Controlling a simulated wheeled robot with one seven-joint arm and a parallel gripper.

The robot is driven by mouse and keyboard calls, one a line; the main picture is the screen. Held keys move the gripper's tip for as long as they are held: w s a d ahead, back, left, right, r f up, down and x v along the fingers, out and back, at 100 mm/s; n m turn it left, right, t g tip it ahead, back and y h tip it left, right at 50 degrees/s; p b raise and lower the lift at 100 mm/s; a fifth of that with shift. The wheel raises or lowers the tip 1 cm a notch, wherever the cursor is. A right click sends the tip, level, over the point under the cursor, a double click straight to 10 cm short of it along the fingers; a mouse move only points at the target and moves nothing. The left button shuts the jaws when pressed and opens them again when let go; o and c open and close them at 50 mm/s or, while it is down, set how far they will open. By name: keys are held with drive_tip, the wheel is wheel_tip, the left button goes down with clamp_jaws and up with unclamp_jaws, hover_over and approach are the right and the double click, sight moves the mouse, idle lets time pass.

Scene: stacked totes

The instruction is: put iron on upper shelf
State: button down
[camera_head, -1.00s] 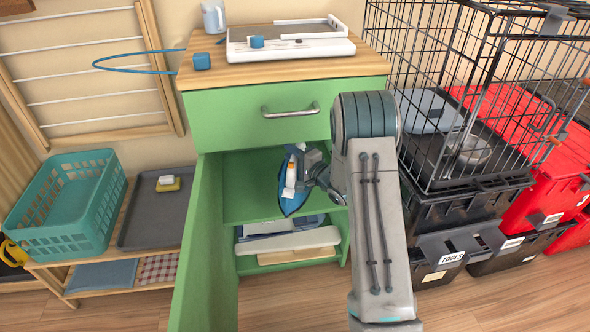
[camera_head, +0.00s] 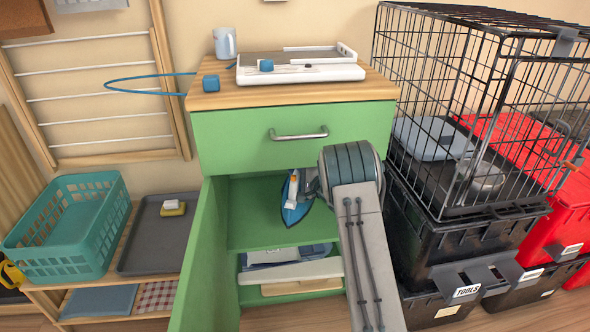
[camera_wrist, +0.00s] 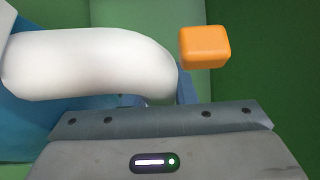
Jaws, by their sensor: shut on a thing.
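The iron (camera_head: 290,212) has a blue soleplate, a white handle and a small orange part. It is tilted, nose down, inside the open green cabinet, in front of the upper shelf (camera_head: 255,228). My gripper is shut on the iron's white handle (camera_wrist: 90,65), which shows large in the wrist view beside the orange part (camera_wrist: 205,47). In the head view my arm hides the fingertips and the right side of the cabinet opening. I cannot tell whether the iron touches the shelf.
The cabinet door (camera_head: 203,262) stands open at the left. The lower shelf holds folded cloth (camera_head: 270,256) and a white board (camera_head: 290,272). A closed drawer (camera_head: 240,143) is above. Black totes (camera_head: 430,255) and a wire cage (camera_head: 450,110) stand at the right.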

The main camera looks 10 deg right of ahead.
wheel_tip(320, 180, down, 4)
drive_tip(key=shift+b, duration=1.15)
drive_tip(key=shift+w+f+b, duration=0.2)
drive_tip(key=shift+f+b, duration=0.15)
drive_tip(key=shift+b, duration=0.1)
drive_tip(key=shift+f, duration=0.15)
drive_tip(key=c, duration=1.2)
unclamp_jaws()
drive_tip(key=shift+f, duration=0.15)
drive_tip(key=shift+s+d+r, duration=0.2)
drive_tip(key=shift+s+r, duration=0.05)
drive_tip(key=shift+s, duration=0.05)
drive_tip(key=p+v, duration=0.4)
drive_tip(key=v, duration=0.7)
drive_tip(key=shift+s+d+f, duration=0.15)
drive_tip(key=shift+s, duration=0.05)
